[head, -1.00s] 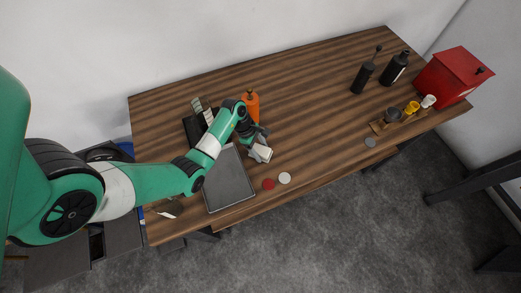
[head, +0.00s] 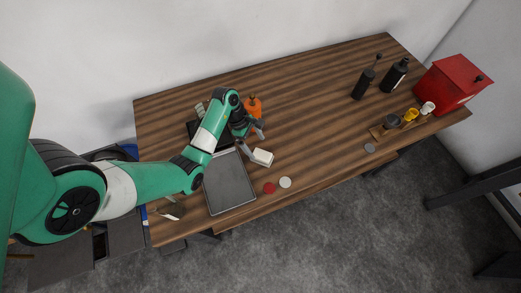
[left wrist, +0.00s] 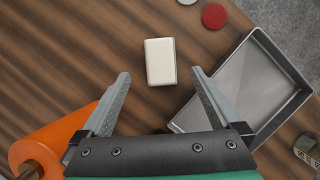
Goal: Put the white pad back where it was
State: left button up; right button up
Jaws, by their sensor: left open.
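The white pad (head: 263,157) is a small off-white block lying on the wooden table, just right of the grey metal tray. In the left wrist view the pad (left wrist: 160,60) lies flat on the wood. My left gripper (head: 257,148) is open beside the pad, on its upper-left side in the head view. In the left wrist view the spread fingertips (left wrist: 160,76) stand on either side of the pad's near end, with gaps on both sides; nothing is held. My right gripper is not in view.
The grey tray (head: 230,184) is left of the pad. An orange bottle (head: 254,106) stands close behind my left gripper. A red disc (head: 269,188) and a white disc (head: 285,183) lie in front. Dark bottles, a cup rack and a red box (head: 452,83) stand far right. The table's middle is clear.

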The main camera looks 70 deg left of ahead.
pick_arm(q)
jog(key=v, duration=0.5)
jog(key=shift+p, duration=0.3)
